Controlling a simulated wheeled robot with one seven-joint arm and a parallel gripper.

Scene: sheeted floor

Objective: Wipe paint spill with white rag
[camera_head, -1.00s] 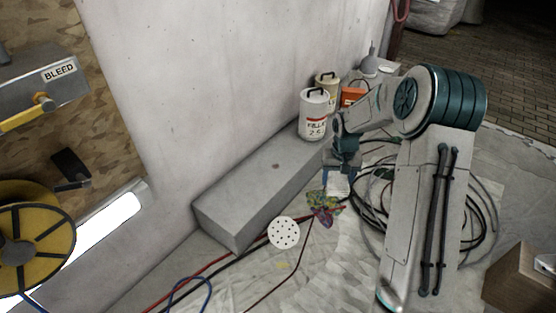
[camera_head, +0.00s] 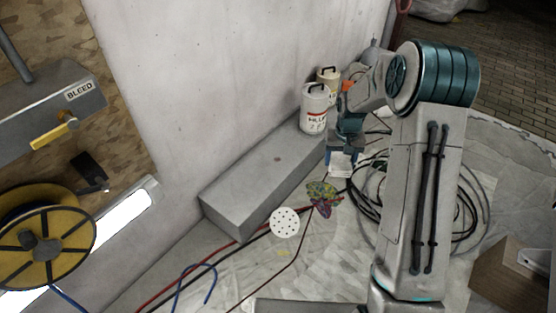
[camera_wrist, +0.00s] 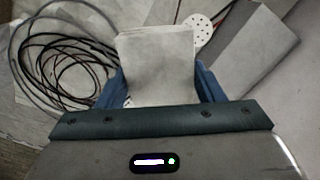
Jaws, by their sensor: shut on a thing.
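My gripper (camera_head: 342,152) is shut on a white rag (camera_head: 341,167), which sticks out past the fingers. In the wrist view the rag (camera_wrist: 158,55) is a pale flat square between the blue fingers (camera_wrist: 160,85). A small faint yellow mark (camera_head: 283,252), which looks like the paint spill, lies on the floor sheet. The rag is apart from it, up and to the right in the head view. A crumpled multicoloured cloth (camera_head: 322,197) lies on the sheet near the rag; I cannot tell the rag's height above the floor.
A white perforated disc (camera_head: 285,222) lies near the yellow mark. Red and black cables (camera_head: 240,243) cross the floor beside the long grey block (camera_head: 262,180). Filler tubs (camera_head: 314,108) stand at the back. Coiled black cable (camera_head: 365,195) lies behind my arm. A cardboard box (camera_head: 510,275) is at right.

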